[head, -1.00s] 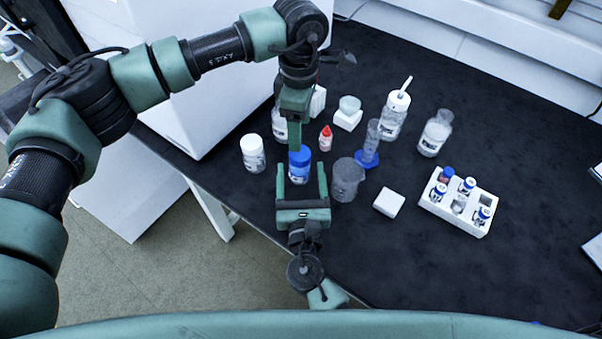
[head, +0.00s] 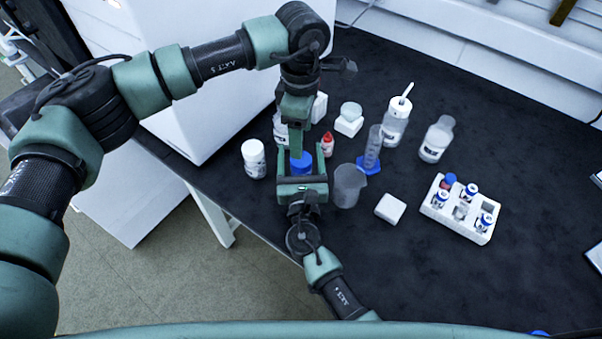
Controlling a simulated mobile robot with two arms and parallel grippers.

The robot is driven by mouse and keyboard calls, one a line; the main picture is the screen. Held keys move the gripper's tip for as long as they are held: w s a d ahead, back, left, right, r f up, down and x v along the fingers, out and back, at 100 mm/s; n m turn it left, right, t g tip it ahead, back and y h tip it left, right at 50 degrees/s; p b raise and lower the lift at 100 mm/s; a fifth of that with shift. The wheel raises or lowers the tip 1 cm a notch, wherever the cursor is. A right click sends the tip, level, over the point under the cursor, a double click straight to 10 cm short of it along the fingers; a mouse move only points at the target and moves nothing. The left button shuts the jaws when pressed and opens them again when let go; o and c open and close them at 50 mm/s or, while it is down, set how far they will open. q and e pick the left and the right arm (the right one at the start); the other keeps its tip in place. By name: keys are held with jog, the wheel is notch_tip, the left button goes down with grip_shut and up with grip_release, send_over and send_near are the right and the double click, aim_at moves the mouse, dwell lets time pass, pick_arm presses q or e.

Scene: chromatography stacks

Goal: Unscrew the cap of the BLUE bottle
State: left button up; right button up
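The blue bottle's blue cap (head: 301,164) shows near the table's front left edge; most of its body is hidden behind my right gripper. My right gripper (head: 301,157) comes from the front, with one finger on each side of the bottle. Its fingers look apart, with gaps beside the cap. My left gripper (head: 295,140) points down from above, just behind and over the cap. Its fingers are seen edge-on, so I cannot tell whether they are open or touch the cap.
A white bottle (head: 254,159) stands close on the left. A small red-capped bottle (head: 327,144), a grey beaker (head: 348,187) and a blue-based cylinder (head: 371,156) stand close on the right. A white vial rack (head: 459,211) sits farther right. The table (head: 390,260) is clear in front.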

aim_at(301, 172)
grip_shut()
pick_arm(q)
jog(key=shift+d, duration=0.1)
jog(key=shift+f, duration=4)
